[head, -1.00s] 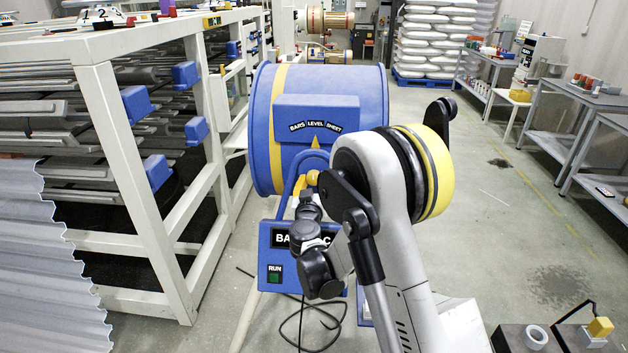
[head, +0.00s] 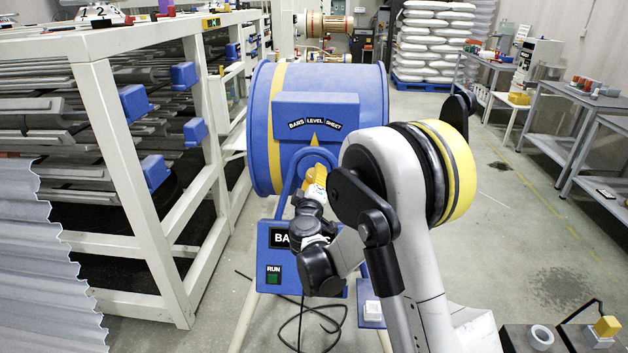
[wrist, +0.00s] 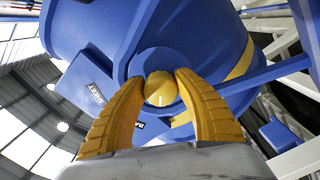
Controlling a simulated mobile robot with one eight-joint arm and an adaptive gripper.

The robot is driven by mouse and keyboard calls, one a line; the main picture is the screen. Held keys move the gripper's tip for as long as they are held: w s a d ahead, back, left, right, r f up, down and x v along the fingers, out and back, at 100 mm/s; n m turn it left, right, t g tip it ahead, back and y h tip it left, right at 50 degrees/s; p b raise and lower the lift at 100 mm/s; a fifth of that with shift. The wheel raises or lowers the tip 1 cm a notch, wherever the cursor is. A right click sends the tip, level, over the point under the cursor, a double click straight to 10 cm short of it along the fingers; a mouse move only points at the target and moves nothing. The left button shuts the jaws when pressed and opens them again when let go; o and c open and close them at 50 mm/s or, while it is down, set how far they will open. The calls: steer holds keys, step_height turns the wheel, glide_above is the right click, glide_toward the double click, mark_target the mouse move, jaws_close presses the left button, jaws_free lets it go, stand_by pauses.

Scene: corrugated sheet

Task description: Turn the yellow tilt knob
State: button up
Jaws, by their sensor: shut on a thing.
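The yellow tilt knob (wrist: 160,88) sits at the centre of a round blue hub on the side of the blue drum (head: 350,95). My gripper (wrist: 177,84) has its two curved yellow fingers on either side of the knob and is shut on it. In the head view my gripper (head: 316,180) is at the hub below the yellow pointer (head: 315,139), and its fingers hide most or all of the knob. The pointer is under the word LEVEL on the BARS, LEVEL, SHEET label (head: 315,122).
A blue control box (head: 273,262) with a green RUN button is below the drum, partly behind my arm. A white rack of grey bars (head: 120,130) stands at left, with corrugated sheet (head: 50,265) in front. Benches (head: 575,120) are at right. A black cable lies on the floor.

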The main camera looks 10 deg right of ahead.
steer(key=n, duration=0.4)
steer(key=shift+n+b, duration=0.3)
steer(key=shift+b, duration=0.1)
steer(key=n, duration=0.4)
steer(key=shift+r, duration=0.15)
steer(key=shift+n, duration=0.3)
steer(key=o, duration=1.2)
steer(key=shift+d, duration=0.1)
steer(key=v, duration=1.2)
